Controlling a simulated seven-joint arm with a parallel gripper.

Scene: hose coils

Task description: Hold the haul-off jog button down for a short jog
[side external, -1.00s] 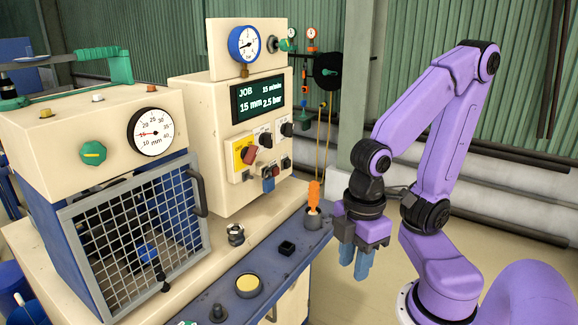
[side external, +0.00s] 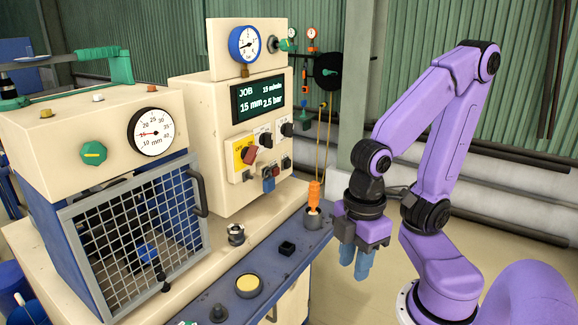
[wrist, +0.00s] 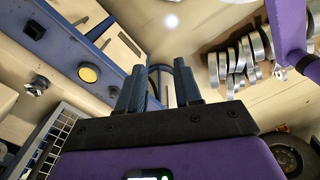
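A large round yellow button (side external: 248,285) in a dark ring sits on the blue bench front; it also shows in the wrist view (wrist: 88,74). No readable label marks it as the haul-off jog button. A small black square control (side external: 287,247) sits farther along the same blue strip, also visible in the wrist view (wrist: 34,29). My gripper (side external: 356,262) hangs fingers down, to the right of the bench and clear of both controls. In the wrist view its two blue fingers (wrist: 160,88) stand apart with nothing between them.
An orange-handled tool (side external: 314,194) stands in a cup at the bench's right end. A metal fitting (side external: 236,234) stands behind the yellow button. The control panel (side external: 230,120) and mesh guard (side external: 140,235) rise at the left. Silver hose coils (wrist: 235,65) lie right in the wrist view.

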